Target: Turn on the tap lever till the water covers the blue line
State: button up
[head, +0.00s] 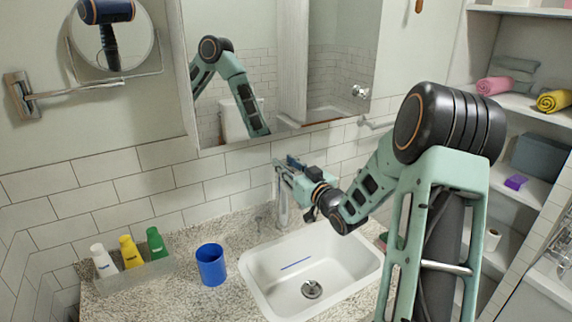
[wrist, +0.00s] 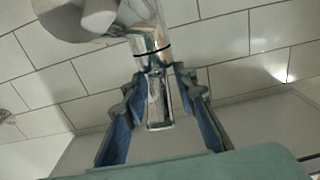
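The chrome tap (head: 282,208) stands at the back edge of the white sink (head: 252,280). The blue line (head: 295,264) shows on the sink's inner wall, above the drain, and I see no water there. My gripper (head: 283,170) is at the top of the tap and hides its lever in the head view. In the wrist view, my gripper (wrist: 162,78) has its two fingers apart, one on each side of a narrow chrome part of the tap (wrist: 158,105). I cannot tell whether either finger touches it.
A blue cup (head: 211,265) stands on the granite counter left of the sink. A tray (head: 135,277) with several tubes is farther left. A mirror (head: 335,70) hangs on the tiled wall behind. Shelves (head: 515,195) with towels are at the right.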

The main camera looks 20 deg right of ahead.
grip_shut()
jog(key=shift+w+a+r+g+p, duration=0.1)
jog(key=shift+r+g+p, duration=0.45)
jog(key=shift+p, duration=0.65)
jog(key=g+p, duration=0.1)
jog(key=p, duration=0.3)
jog(key=shift+w+r+g+h, duration=0.1)
jog(key=shift+w+g+h, duration=0.2)
jog(key=shift+g, duration=0.05)
jog(key=shift+w+f+g+p, duration=0.1)
jog(key=shift+f+g+p, duration=0.1)
jog(key=shift+g+p, duration=0.5)
jog(key=shift+f, duration=0.1)
